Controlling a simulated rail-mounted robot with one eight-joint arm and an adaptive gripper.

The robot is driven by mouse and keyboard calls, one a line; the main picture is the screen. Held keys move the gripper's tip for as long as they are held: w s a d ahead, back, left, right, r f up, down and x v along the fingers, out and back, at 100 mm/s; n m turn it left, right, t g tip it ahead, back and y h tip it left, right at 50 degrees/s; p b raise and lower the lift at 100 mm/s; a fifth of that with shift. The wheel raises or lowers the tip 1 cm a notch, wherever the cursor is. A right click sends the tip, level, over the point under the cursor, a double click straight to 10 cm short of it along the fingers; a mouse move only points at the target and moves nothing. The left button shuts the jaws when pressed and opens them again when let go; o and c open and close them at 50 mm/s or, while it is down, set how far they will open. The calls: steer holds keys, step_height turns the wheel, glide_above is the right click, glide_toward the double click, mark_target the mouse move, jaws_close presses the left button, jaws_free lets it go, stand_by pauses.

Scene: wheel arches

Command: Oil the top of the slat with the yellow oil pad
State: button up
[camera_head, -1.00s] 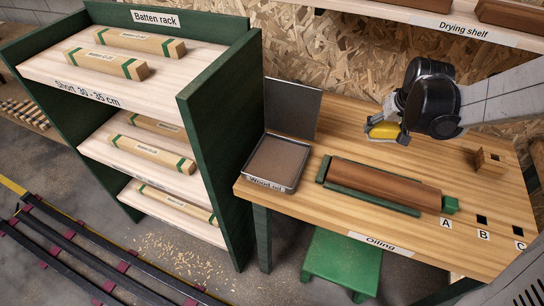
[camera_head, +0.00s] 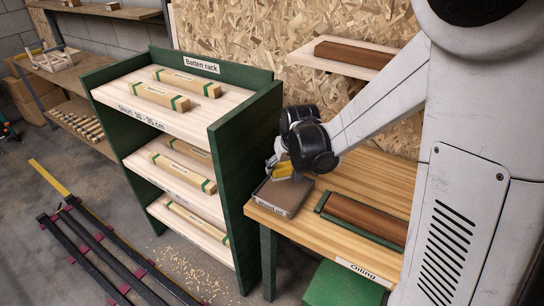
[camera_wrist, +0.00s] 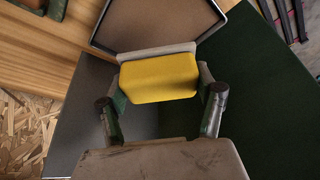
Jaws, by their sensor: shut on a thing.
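My gripper (camera_head: 284,168) is shut on the yellow oil pad (camera_wrist: 158,78), which also shows in the head view (camera_head: 283,170). The pad is held above the back edge of the wood oil tray (camera_head: 277,198). In the wrist view the tray (camera_wrist: 150,22) lies just beyond the pad; I cannot tell whether they touch. The reddish-brown slat (camera_head: 367,214) lies in a green holder (camera_head: 361,235) on the oiling bench, to the right of the tray. My arm hides the slat's right end.
The green batten rack (camera_head: 240,140) with several battens stands close left of the tray. A drying shelf (camera_head: 325,62) bearing a dark slat (camera_head: 352,54) is on the wall behind. Bare bench (camera_head: 365,172) lies behind the slat. A green stool (camera_head: 340,287) stands below.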

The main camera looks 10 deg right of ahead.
mark_target(283, 186)
steer(key=shift+s+d+f+b, duration=0.15)
steer(key=shift+f+b, duration=0.3)
steer(key=shift+f, duration=0.1)
steer(key=shift+f+b, duration=1.4)
steer(key=shift+f, duration=1)
steer(key=shift+f+b, duration=0.55)
steer(key=shift+b, duration=0.2)
stand_by(0.5)
steer(key=shift+r, duration=0.1)
steer(key=shift+r+p, duration=2.1)
steer(key=shift+r, duration=1.3)
